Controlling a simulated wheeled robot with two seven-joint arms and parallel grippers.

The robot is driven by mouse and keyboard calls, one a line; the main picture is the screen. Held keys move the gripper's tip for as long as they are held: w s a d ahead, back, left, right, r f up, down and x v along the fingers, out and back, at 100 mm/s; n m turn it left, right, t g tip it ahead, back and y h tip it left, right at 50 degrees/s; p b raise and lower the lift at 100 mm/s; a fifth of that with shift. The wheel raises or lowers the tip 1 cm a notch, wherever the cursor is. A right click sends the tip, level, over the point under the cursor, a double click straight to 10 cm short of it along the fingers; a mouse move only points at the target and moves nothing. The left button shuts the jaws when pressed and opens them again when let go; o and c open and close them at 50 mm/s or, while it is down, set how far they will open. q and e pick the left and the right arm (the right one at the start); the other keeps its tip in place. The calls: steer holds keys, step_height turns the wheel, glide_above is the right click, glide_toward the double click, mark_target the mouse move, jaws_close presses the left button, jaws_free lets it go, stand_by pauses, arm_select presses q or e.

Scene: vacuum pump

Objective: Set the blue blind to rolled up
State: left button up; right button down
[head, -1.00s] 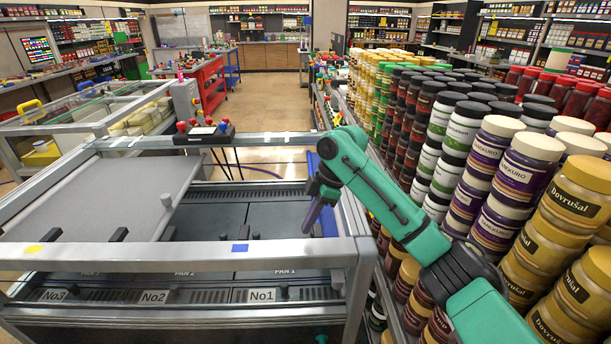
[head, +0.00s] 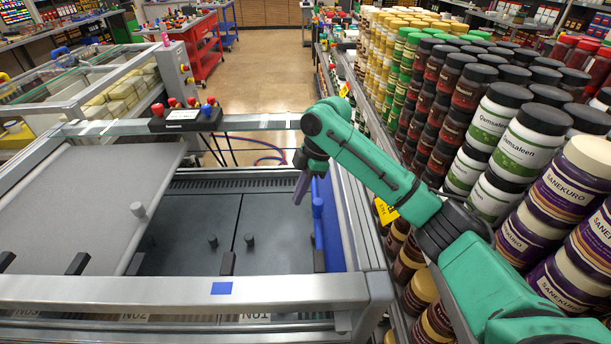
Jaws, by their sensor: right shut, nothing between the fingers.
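I cannot tell whether this strip is the blue blind. A blue square marker (head: 222,288) sits on the front rail. A grey sheet (head: 85,205) is spread over the left part of the machine, with a bar and a grey knob (head: 138,209) at its right edge. My right gripper (head: 301,189) is shut and empty, pointing down just left of the blue peg. Contact cannot be told. My left gripper is out of view.
The front rail (head: 120,290) and glass-topped rear rail (head: 255,122) frame the machine. A control box (head: 185,116) with red knobs stands on the rear rail. Shelves of jars (head: 520,140) crowd my right arm's right side. Dark pans (head: 225,220) lie uncovered in the middle.

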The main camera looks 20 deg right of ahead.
steer(key=d+f+p, duration=0.2)
steer(key=d+f, duration=0.1)
steer(key=f, duration=0.1)
steer(key=shift+w+p, duration=0.3)
steer(key=shift+p, duration=0.1)
steer(key=shift+w+f, duration=0.1)
steer(key=d, duration=0.1)
steer(key=s+d, duration=0.1)
steer(key=d, duration=0.2)
steer(key=shift+s+d+p, duration=0.2)
steer(key=shift+s+p, duration=0.05)
steer(key=shift+p, duration=0.05)
